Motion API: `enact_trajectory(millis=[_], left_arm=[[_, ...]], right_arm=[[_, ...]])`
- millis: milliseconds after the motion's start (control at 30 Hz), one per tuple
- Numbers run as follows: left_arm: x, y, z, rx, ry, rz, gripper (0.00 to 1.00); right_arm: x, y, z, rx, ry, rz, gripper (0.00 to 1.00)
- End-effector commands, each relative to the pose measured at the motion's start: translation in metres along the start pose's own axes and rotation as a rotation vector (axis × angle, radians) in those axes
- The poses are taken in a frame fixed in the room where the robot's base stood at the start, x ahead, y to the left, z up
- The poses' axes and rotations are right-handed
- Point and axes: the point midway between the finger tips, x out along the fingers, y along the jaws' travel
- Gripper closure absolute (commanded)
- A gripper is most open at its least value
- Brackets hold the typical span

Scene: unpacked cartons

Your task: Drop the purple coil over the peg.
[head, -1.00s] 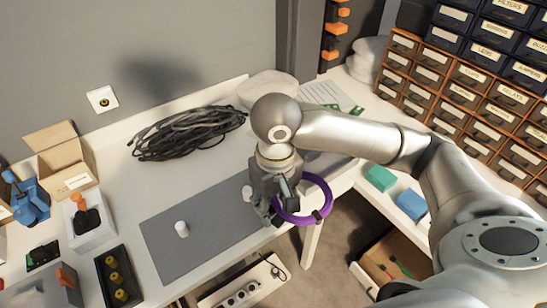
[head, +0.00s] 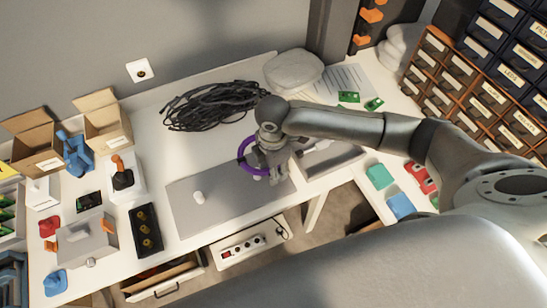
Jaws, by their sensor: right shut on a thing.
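The purple coil (head: 242,158) is a thin ring in the head view, above the far right part of a grey mat (head: 225,205). My right gripper (head: 264,168) is shut on it, and the gripper hides the coil's right side. A short white upright cylinder (head: 198,197), which looks like the peg, stands on the left part of the mat. The coil is to the right of it and apart from it, not around it. My left gripper is not in view.
A black cable bundle (head: 212,105) lies behind the mat. A black tray with yellow pieces (head: 146,232) and a box with an orange-handled joystick (head: 123,178) stand to the left. A power strip (head: 240,246) is below the table's front edge. The mat around the white cylinder is clear.

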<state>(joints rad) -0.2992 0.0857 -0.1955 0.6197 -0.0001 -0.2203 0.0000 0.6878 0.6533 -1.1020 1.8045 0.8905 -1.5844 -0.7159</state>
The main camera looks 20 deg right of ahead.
Motion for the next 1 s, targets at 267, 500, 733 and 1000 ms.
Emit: enact_trajectory(millis=[267,500,733,1000], left_arm=[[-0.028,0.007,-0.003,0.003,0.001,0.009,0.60],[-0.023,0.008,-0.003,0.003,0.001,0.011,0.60],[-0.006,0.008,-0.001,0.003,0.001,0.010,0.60],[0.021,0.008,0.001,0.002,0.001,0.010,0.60]], right_arm=[[0.005,0.000,0.001,-0.290,0.000,0.000,0.86],[0.013,0.000,0.001,-0.334,0.001,0.002,0.86],[0.028,0.000,0.002,-0.332,0.001,0.002,0.86],[0.052,0.000,0.002,-0.331,0.000,0.002,0.86]])
